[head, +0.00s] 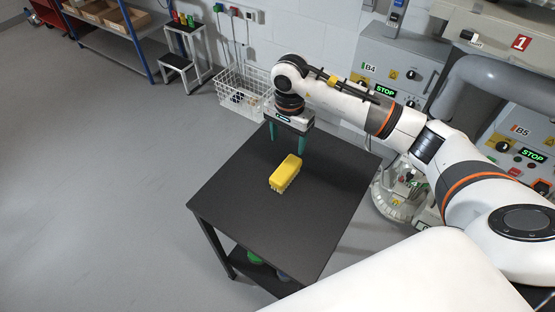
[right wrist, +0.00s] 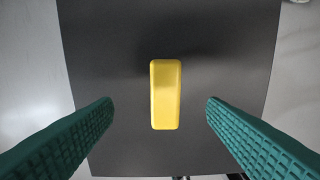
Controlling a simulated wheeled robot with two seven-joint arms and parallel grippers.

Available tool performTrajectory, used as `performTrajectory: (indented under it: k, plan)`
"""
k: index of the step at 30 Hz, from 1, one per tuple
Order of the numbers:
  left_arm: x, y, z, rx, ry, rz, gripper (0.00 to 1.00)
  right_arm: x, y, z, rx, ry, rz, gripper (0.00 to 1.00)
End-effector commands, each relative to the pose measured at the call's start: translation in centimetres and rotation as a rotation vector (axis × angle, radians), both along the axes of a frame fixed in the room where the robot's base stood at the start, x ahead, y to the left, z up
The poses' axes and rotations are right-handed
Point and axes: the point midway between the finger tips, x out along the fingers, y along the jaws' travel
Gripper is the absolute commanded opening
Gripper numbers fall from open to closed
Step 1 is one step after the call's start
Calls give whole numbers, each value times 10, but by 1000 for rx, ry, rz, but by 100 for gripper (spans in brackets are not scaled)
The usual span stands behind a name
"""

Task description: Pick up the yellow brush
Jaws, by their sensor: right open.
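The yellow brush (head: 286,172) lies on the black table (head: 228,193), its yellow back up and its bristles down. In the right wrist view the brush (right wrist: 165,94) sits upright in the picture, between and ahead of the two green fingers. My right gripper (head: 290,139) is open and empty. It points down above the table, behind the brush in the head view and apart from it. In the right wrist view the right gripper (right wrist: 160,105) has its fingers spread wide on both sides of the brush. My left gripper is not in view.
The rest of the tabletop is bare. A white wire basket (head: 243,92) stands behind the table. Grey control cabinets (head: 385,60) with lit STOP signs stand at the back right. Green and grey items (head: 254,257) rest on the lower shelf. The floor to the left is clear.

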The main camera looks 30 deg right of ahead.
Motion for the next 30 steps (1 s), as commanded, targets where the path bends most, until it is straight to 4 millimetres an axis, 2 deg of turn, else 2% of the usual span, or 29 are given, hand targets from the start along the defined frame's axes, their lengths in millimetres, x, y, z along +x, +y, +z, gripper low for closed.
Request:
performTrajectory:
  k: [3,9,12,17,22,25,30]
  plan:
    - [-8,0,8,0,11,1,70,-2,0,-18,-1,8,0,66]
    - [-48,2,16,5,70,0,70,-2,2,-51,1,6,-1,66]
    - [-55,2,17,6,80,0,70,-2,1,-60,0,4,0,66]
    - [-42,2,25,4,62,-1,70,-4,5,-71,3,5,1,66]
    - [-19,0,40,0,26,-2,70,-8,11,-96,4,6,-2,66]
    - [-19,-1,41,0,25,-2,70,-7,10,-109,2,4,-1,66]
    - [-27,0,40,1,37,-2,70,-6,10,-115,1,2,0,66]
